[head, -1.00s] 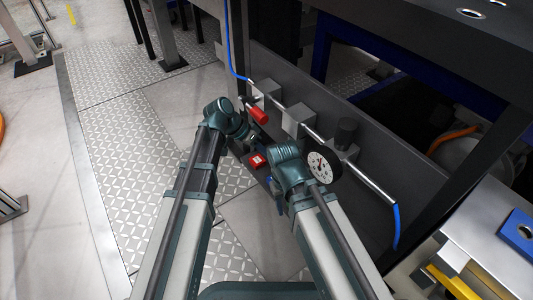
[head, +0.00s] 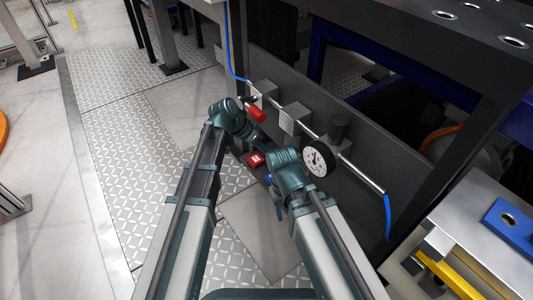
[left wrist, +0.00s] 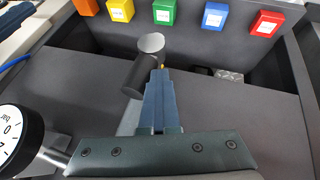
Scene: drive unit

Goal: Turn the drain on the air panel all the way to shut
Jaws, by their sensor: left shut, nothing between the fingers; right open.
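The air panel (head: 340,140) is a dark plate with grey blocks on a metal pipe. It carries a red handle (head: 257,114), a dark knob (head: 339,127) and a white round gauge (head: 317,158), whose edge shows in the left wrist view (left wrist: 14,140). I cannot make out the drain for certain. In the left wrist view my left gripper (left wrist: 160,74) is shut and empty, its tips beside a dark grey cylinder (left wrist: 140,68); I cannot tell whether they touch. My right gripper (head: 275,190) is open below the gauge's left side, its fingers mostly hidden.
Several coloured tags, such as a green one (left wrist: 164,12) and a red one (left wrist: 266,23), line the far edge in the left wrist view. Blue hoses (head: 388,215) run from the pipe ends. A metal table (head: 470,215) stands at right. Open floor (head: 115,130) lies left.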

